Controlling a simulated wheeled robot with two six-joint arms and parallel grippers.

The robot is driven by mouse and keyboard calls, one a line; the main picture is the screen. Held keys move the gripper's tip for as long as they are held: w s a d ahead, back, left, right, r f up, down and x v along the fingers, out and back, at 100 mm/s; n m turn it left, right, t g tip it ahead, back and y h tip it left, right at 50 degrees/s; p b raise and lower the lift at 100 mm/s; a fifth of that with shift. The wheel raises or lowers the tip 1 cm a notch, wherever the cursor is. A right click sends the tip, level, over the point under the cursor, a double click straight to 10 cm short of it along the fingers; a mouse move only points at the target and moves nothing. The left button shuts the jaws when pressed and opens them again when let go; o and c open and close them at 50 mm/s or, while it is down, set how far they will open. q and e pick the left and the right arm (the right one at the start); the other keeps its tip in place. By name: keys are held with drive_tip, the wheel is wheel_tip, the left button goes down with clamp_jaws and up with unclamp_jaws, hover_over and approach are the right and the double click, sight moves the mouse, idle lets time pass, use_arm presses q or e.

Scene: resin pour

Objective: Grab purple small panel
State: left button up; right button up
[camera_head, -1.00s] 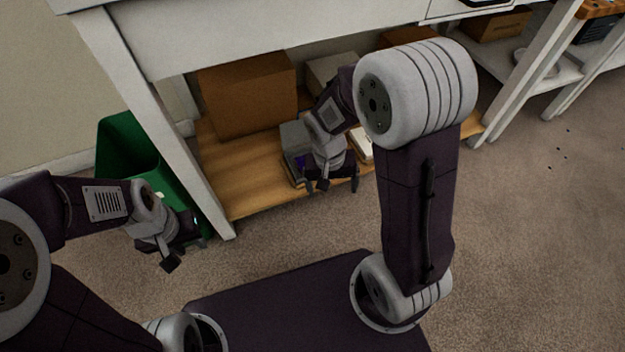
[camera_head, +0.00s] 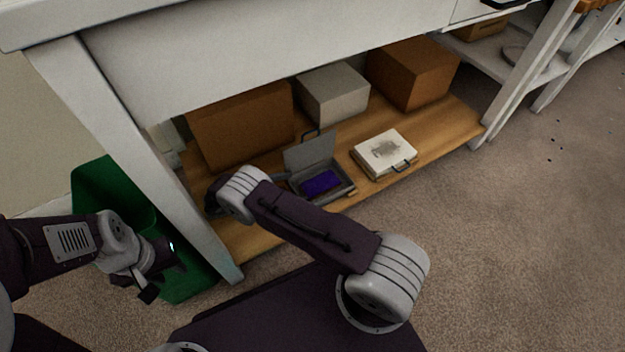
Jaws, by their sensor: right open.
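The purple small panel (camera_head: 320,181) lies inside an open grey case (camera_head: 347,190) on the wooden lower shelf of the bench. The case lid (camera_head: 311,151) stands up at the back. My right gripper (camera_head: 212,202) is left of the case, near the bench's front leg. It is open and partly hidden behind its own wrist, and it is apart from the panel. My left gripper (camera_head: 165,282) is open and hangs in front of the green bin, away from the case.
Brown boxes (camera_head: 240,125) (camera_head: 412,72) and a grey box (camera_head: 333,92) stand behind on the shelf (camera_head: 445,130). A white case (camera_head: 384,153) lies right of the grey case. The bench leg (camera_head: 135,160) and green bin (camera_head: 100,190) are at left. The bench top overhangs the shelf.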

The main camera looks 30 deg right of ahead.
drive_tip(key=b, duration=0.2)
approach(324, 181)
drive_tip(key=x, duration=0.2)
drive_tip(key=shift+d+f, duration=0.15)
drive_tip(key=shift+d, duration=0.25)
drive_tip(key=b+x, duration=0.2)
drive_tip(key=x, duration=0.3)
drive_tip(key=shift+f+b, duration=0.15)
drive_tip(key=shift+b, duration=0.25)
drive_tip(key=shift+d, duration=0.45)
drive_tip(key=c, duration=1.5)
